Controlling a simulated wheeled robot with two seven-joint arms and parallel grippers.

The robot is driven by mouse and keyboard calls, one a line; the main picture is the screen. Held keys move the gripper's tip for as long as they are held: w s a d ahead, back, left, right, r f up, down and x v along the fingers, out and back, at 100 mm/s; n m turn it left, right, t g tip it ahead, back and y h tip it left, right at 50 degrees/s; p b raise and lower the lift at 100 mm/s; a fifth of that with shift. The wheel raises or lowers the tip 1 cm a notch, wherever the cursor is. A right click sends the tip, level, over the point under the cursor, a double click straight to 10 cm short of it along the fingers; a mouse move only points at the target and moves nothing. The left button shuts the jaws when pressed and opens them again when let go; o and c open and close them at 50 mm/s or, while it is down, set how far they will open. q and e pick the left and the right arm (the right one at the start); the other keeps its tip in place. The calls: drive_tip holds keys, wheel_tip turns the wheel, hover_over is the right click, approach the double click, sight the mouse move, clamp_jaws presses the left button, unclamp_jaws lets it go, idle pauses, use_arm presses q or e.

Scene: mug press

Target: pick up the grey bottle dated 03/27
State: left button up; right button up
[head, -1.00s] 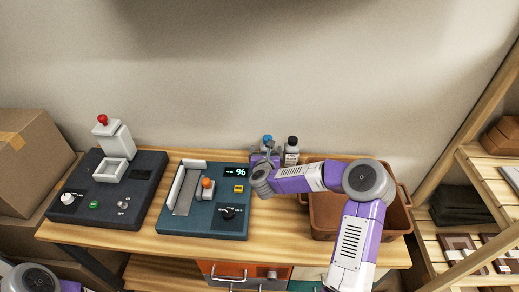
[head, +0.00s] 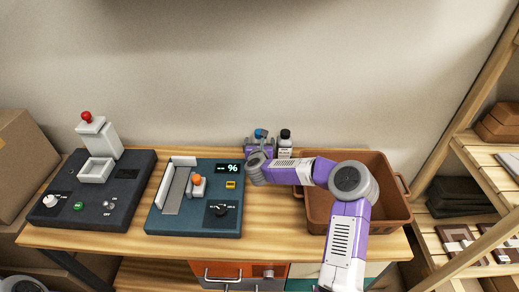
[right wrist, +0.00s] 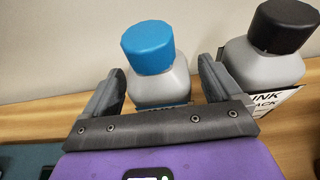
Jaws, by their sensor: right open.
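A grey bottle with a blue cap (right wrist: 158,85) stands at the back of the workbench. In the right wrist view it is between the fingers of my right gripper (right wrist: 160,88), which is open, with a finger on either side. Whether the fingers touch it is unclear. In the head view my right gripper (head: 260,141) partly hides this bottle. A second grey bottle with a black cap (right wrist: 265,70) stands just right of it and also shows in the head view (head: 285,143). Its label is cut off; no date is readable on either bottle. My left gripper is out of view.
A brown bin (head: 400,205) stands right of the bottles, under my right arm. A dark teal device with a display (head: 165,222) and a dark press device (head: 60,215) stand to the left. The wall is close behind the bottles.

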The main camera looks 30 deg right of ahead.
drive_tip(key=shift+x, duration=1.15)
drive_tip(key=shift+c, duration=0.4)
